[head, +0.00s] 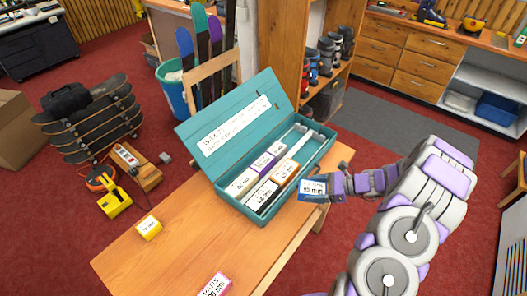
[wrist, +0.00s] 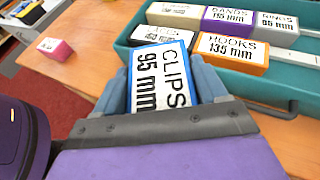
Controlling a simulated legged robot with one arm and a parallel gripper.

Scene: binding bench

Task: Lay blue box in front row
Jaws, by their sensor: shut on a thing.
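The blue box (wrist: 163,80), with a white label reading "CLIPS 95 mm", is between the fingers of my gripper (wrist: 160,88). In the head view the box (head: 312,189) is held just outside the right wall of the open teal case (head: 258,218). In the wrist view, the case's nearer row has a black box (wrist: 161,35) and an orange "HOOKS 135 mm" box (wrist: 232,52), with bare floor to the right of the orange one.
A yellow box (head: 148,228) and a pink box (head: 215,285) lie on the wooden bench (head: 175,262) outside the case. The case lid (head: 230,122) stands open on the far left side. The bench's right edge is close under my gripper.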

